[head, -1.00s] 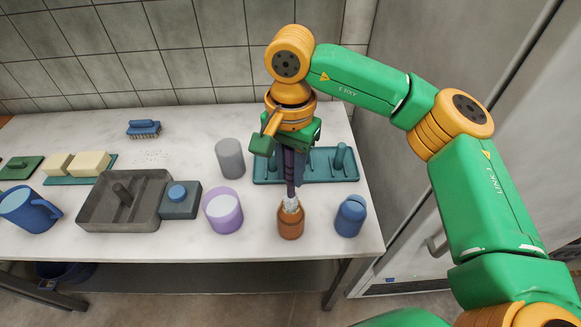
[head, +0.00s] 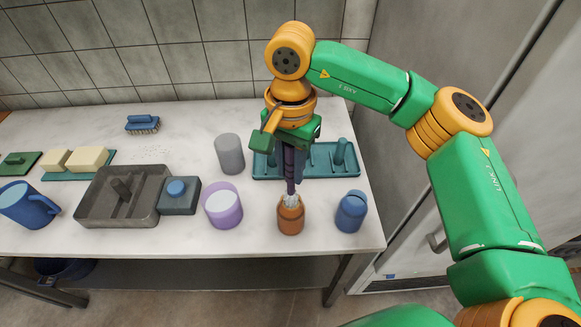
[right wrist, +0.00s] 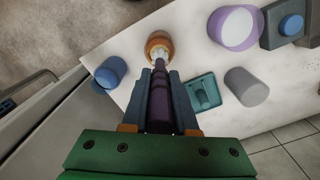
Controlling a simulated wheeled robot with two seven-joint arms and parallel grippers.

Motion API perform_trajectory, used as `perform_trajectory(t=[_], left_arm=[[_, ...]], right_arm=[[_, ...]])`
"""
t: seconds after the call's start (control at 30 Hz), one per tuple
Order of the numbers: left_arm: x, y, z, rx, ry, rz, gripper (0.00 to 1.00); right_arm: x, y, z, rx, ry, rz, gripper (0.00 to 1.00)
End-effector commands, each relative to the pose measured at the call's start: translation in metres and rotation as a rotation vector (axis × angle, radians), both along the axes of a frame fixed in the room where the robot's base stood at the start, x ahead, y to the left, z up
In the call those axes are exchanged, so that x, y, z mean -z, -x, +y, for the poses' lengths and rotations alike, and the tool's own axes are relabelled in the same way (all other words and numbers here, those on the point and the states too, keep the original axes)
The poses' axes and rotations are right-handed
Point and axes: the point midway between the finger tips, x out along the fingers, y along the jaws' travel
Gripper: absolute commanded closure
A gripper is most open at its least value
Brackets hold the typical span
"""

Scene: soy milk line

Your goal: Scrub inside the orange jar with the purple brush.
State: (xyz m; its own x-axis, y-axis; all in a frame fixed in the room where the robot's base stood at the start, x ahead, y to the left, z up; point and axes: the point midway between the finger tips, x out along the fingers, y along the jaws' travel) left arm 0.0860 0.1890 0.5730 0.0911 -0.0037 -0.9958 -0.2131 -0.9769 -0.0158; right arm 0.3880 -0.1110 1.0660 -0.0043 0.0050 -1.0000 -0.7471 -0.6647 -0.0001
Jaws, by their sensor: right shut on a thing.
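The orange jar (head: 291,217) stands upright near the table's front edge in the head view. It also shows at the top of the right wrist view (right wrist: 158,44). My right gripper (head: 290,172) points down above the jar and is shut on the purple brush (right wrist: 160,104). The brush's pale bristles (head: 291,200) are at the jar's mouth, and their lower end is hidden inside it. In the right wrist view the handle lies between the two blue-grey fingers. My left gripper is not in view.
A blue jar (head: 351,211) stands just right of the orange jar, and a purple cup (head: 223,207) to its left. A teal rack (head: 265,171) with pegs and a grey cylinder (head: 229,154) are behind. A grey tray (head: 84,207) lies farther left.

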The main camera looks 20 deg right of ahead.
Motion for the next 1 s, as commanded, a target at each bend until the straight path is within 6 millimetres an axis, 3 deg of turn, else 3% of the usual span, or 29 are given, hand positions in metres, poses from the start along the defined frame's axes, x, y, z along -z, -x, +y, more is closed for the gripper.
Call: perform_trajectory(t=[0.03,0.13,0.43,0.87,1.0], left_arm=[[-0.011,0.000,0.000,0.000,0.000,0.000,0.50],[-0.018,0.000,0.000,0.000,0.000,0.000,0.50],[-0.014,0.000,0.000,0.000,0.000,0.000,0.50],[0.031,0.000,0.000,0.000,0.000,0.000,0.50],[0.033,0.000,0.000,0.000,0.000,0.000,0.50]], right_arm=[[-0.013,0.000,0.000,0.000,0.000,0.000,1.00],[-0.022,0.000,0.000,-0.001,0.000,0.000,1.00],[-0.017,0.000,0.000,0.000,0.001,0.001,1.00],[0.035,0.000,0.000,0.000,0.000,0.000,1.00],[0.038,0.000,0.000,0.000,0.000,0.000,1.00]])
